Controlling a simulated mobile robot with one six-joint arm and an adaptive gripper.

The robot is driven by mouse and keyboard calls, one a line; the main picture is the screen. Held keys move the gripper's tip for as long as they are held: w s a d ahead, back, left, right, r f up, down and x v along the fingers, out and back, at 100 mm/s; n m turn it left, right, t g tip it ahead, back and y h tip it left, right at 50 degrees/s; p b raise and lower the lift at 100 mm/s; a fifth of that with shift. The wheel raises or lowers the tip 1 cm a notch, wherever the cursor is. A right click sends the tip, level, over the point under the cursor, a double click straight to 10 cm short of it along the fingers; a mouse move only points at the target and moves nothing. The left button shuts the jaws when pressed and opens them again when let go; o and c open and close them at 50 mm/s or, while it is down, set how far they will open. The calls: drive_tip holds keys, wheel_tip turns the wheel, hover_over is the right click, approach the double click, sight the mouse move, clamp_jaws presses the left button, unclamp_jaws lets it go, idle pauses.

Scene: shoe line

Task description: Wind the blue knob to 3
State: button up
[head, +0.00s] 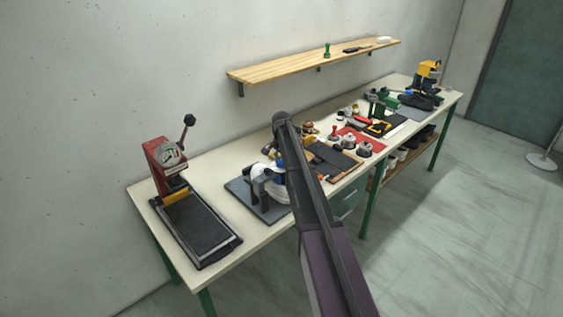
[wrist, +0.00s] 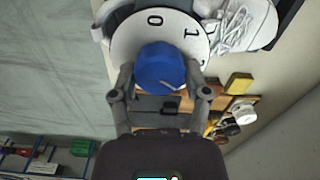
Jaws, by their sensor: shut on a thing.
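The blue knob (wrist: 160,66) sits in the middle of a round white dial (wrist: 124,42) in the wrist view. The numerals 0 and 1 show on the dial's upper part; the other numerals are hidden or out of view. A short pale line shows low on the knob's face, slanting to the right. My gripper (wrist: 160,75) has one finger on each side of the knob and is shut on it.
A white laced shoe (wrist: 238,28) is close beside the dial. In the head view, a red press with a gauge (head: 165,160) stands left on the bench (head: 220,255). Small tools and pots crowd the bench to the right. A wooden shelf (head: 290,66) hangs on the wall above.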

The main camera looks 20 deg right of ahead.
drive_tip(key=shift+s+m, duration=0.1)
drive_tip(key=shift+m, duration=1.4)
drive_tip(key=o, duration=1.2)
drive_tip(key=shift+c, duration=0.2)
drive_tip(key=shift+n, duration=0.4)
